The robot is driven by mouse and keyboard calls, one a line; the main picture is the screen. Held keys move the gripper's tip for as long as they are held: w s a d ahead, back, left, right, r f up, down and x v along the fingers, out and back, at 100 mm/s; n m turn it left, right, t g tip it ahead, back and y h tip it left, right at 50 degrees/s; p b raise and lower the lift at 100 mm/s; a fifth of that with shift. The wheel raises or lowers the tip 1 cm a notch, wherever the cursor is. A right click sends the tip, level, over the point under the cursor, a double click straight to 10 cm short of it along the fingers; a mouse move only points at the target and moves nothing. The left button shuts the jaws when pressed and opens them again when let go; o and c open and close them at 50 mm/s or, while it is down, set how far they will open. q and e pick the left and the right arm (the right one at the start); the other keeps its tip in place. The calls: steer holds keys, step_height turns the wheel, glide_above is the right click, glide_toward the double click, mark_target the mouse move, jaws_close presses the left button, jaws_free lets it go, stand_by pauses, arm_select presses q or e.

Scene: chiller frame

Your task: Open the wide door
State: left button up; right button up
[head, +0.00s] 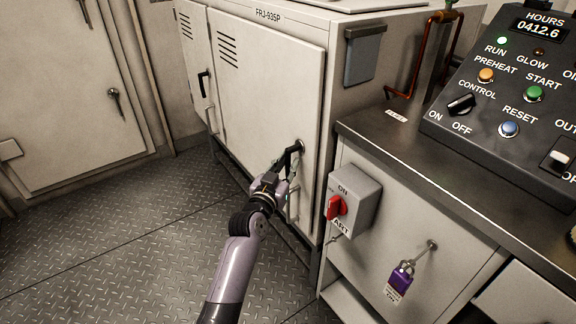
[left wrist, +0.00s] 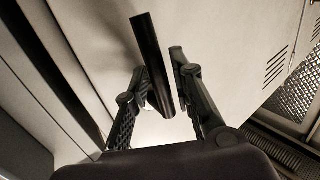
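The wide door (head: 265,90) is the large pale panel with vent slots on the cabinet marked FRJ-935P. It looks closed, flush with the cabinet front. Its black bar handle (head: 292,152) is near the door's right edge, partly hidden by my gripper. My left gripper (head: 280,174) is at this handle. In the left wrist view, the handle (left wrist: 155,60) runs slanted between the two fingers (left wrist: 163,88), which are drawn in close on both sides of it and appear to grip it. My right gripper is not in view.
A narrower door (head: 197,60) with its own black handle is to the left. A grey switch box (head: 355,198) with a red knob and a purple padlock (head: 401,277) are on the counter front at right. Diamond-plate floor (head: 150,225) is clear before the cabinet.

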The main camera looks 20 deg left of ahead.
arm_select(q)
steer(key=shift+w, duration=0.3)
steer(key=shift+c, duration=0.4)
jaws_close()
